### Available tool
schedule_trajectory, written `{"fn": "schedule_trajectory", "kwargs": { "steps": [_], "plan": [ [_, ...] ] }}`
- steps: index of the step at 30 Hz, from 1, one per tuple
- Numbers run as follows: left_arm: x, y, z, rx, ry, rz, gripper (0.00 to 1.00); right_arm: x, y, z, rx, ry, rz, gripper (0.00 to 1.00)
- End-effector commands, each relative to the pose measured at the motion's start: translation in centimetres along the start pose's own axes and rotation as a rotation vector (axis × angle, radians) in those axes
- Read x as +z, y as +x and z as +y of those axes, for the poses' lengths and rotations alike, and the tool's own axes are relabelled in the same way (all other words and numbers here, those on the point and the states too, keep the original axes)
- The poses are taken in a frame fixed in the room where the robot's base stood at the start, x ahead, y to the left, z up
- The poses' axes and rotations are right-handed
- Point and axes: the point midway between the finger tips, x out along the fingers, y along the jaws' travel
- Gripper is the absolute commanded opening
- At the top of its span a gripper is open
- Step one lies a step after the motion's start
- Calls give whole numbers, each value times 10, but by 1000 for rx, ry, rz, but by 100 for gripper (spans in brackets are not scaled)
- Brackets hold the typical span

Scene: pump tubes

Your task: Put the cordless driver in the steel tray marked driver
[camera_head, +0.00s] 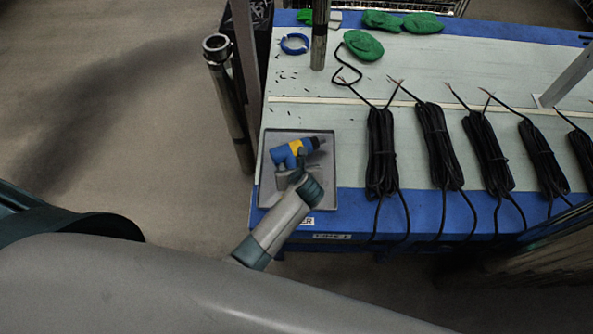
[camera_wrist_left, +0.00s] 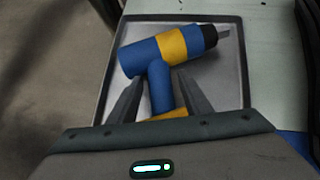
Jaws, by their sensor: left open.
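The cordless driver (camera_head: 292,151) is blue with a yellow band and a dark chuck. It lies in the grey steel tray (camera_head: 325,190) at the table's left end. The tray's label is partly covered by my arm, with only its last letters showing. My left gripper (camera_head: 293,168) is over the tray at the driver's handle. In the left wrist view the driver (camera_wrist_left: 150,55) lies with its chuck to the right, inside the tray (camera_wrist_left: 232,60). The open fingers of my left gripper (camera_wrist_left: 158,88) stand on either side of the handle, apart from it. My right gripper is out of view.
Several black cable bundles (camera_head: 381,150) lie right of the tray. Green bundles (camera_head: 363,45) and a blue ring (camera_head: 294,44) lie further back. A metal post (camera_head: 319,40) stands behind the tray. Another post (camera_head: 228,100) stands beside the table's left edge.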

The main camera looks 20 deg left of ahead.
Motion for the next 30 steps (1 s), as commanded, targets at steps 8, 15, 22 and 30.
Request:
{"fn": "schedule_trajectory", "kwargs": {
  "steps": [8,15,22,30],
  "plan": [
    [1,-36,-1,-4,-1,-3,48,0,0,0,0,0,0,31],
    [1,-79,-1,-4,-3,-2,48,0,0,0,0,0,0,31],
    [1,-106,0,-2,-3,-3,48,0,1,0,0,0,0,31],
    [1,-113,0,-1,-2,-2,48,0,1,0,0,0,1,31]
  ]
}}
